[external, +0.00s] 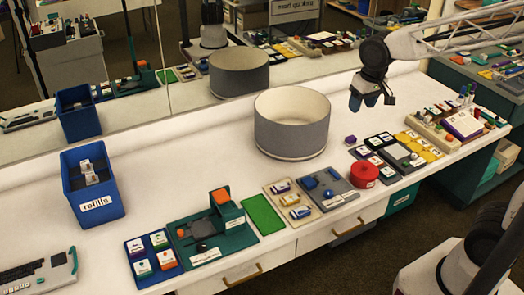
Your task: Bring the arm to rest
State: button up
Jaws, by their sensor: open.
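My gripper (370,99) hangs in the air above the right half of the white table (200,135), reached by my arm from the upper right. Its dark fingers point down and hold nothing that I can see. It is to the right of the large grey round tub (291,124) and apart from it. The small purple piece (350,139) shows below it.
A blue "refills" bin (92,208) with white boxes stands at the left. A green device (212,236), trays and a red round container (364,174) line the front edge. A mirror (210,45) runs along the back. The left-middle table is clear.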

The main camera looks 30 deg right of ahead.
jog(key=s+d, duration=1.7)
jog(key=shift+s+f+m+t+h, duration=0.3)
jog(key=shift+t+h, duration=0.1)
jog(key=shift+d, duration=0.1)
dwell(0.8)
